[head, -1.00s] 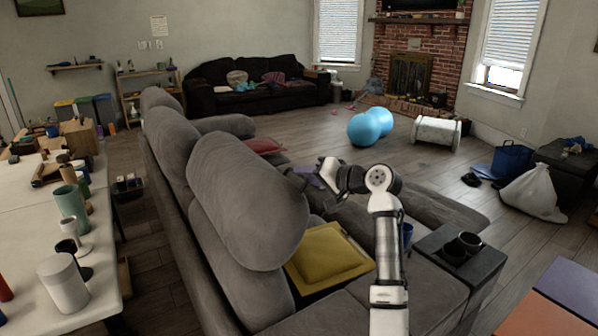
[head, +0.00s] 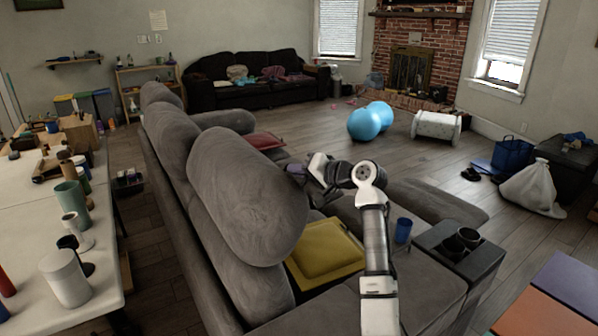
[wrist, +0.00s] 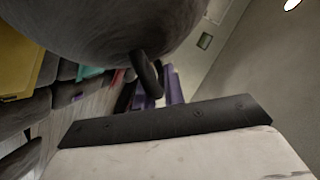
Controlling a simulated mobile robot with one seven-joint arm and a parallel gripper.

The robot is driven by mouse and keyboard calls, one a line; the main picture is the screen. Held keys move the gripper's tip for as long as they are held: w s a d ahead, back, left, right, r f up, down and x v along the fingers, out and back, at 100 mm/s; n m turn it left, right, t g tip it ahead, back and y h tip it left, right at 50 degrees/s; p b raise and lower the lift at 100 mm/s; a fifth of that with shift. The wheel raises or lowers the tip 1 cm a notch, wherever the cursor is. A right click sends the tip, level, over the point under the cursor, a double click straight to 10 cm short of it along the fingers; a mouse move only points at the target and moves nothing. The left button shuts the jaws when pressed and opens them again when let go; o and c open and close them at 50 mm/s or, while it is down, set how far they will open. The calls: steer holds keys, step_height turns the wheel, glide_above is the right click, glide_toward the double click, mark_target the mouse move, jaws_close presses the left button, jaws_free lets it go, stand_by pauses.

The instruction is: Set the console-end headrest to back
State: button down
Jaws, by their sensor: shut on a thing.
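The console-end headrest (head: 245,195) is the large grey padded cushion nearest the camera on the grey sofa (head: 205,262). It stands up from the backrest and bulges toward the seat side; its exact tilt is hard to tell. The part of the edge between the fingers is hidden. The console (head: 462,250) with dark cup holders is at the right sofa end.
A yellow cushion (head: 325,253) lies on the seat below the headrest, and a blue cup (head: 403,230) stands beside the console. Two more headrests (head: 168,137) rise farther along the sofa. A cluttered white table (head: 35,215) is at left. Open floor lies beyond the seat.

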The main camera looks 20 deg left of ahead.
mark_target(268, 170)
steer(key=s+a+r+n, duration=0.1)
steer(key=s, duration=0.1)
steer(key=s+a, duration=0.2)
steer(key=s+a+r+n+h, duration=0.1)
steer(key=s+a, duration=0.1)
steer(key=shift+s+r+n+t+p, duration=0.2)
steer(key=shift+r+n+t+p, duration=0.1)
steer(key=s+a+n, duration=0.1)
steer(key=s, duration=0.1)
steer(key=s+a+t+h, duration=0.1)
steer(key=s+a, duration=0.1)
steer(key=s+a+n, duration=0.1)
steer(key=s+a, duration=0.1)
steer(key=shift+s+a+f+n+h, duration=0.1)
steer(key=shift+s+n+h, duration=0.2)
steer(key=shift+s, duration=0.1)
steer(key=shift+s+a+f+t, duration=0.3)
steer(key=shift+s+a, duration=0.2)
steer(key=shift+s, duration=0.1)
steer(key=c, duration=1.5)
jaws_free()
steer(key=shift+s+a+r+n, duration=0.1)
steer(key=shift+s+n, duration=0.05)
steer(key=shift+n, duration=0.15)
